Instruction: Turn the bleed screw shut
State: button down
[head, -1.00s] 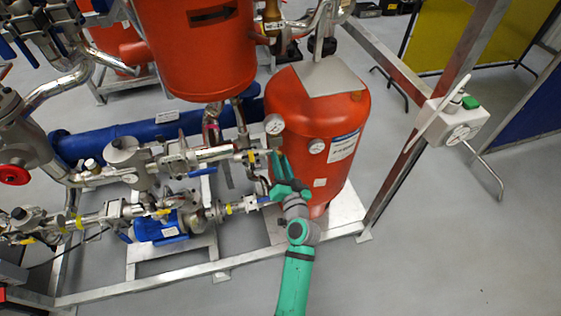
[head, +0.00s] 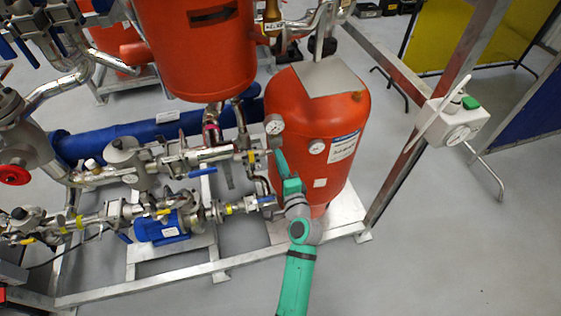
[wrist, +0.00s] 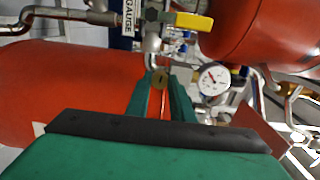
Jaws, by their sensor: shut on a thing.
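The bleed screw shows in the wrist view as a small brass-coloured piece (wrist: 160,77) at the end of a silver pipe fitting. My gripper (wrist: 161,84) has its two green fingers on either side of this piece and is shut on it. In the head view my gripper (head: 277,158) reaches up in front of the orange tank (head: 318,110), beside the valve end of the pipe run. The screw itself cannot be made out there. The slot or exact angle of the screw is too small to read.
A pressure gauge (wrist: 213,79) sits just right of my fingers, and a yellow-handled valve (wrist: 190,21) is above them. Silver pipes and a blue pump (head: 160,228) crowd the left. Grey floor (head: 440,250) is open to the right, past the frame post.

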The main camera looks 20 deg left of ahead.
jog(key=shift+w+d+m, duration=0.1)
jog(key=shift+m, duration=3.8)
jog(key=shift+w+d+m, duration=0.1)
jog(key=shift+m, duration=4.1)
jog(key=c, duration=1.5)
grip_release()
jog(key=shift+a, duration=0.1)
jog(key=shift+c, duration=0.2)
jog(key=shift+s, duration=0.1)
jog(key=v, duration=1)
jog(key=shift+s+d, duration=0.25)
jog(key=shift+d, duration=0.1)
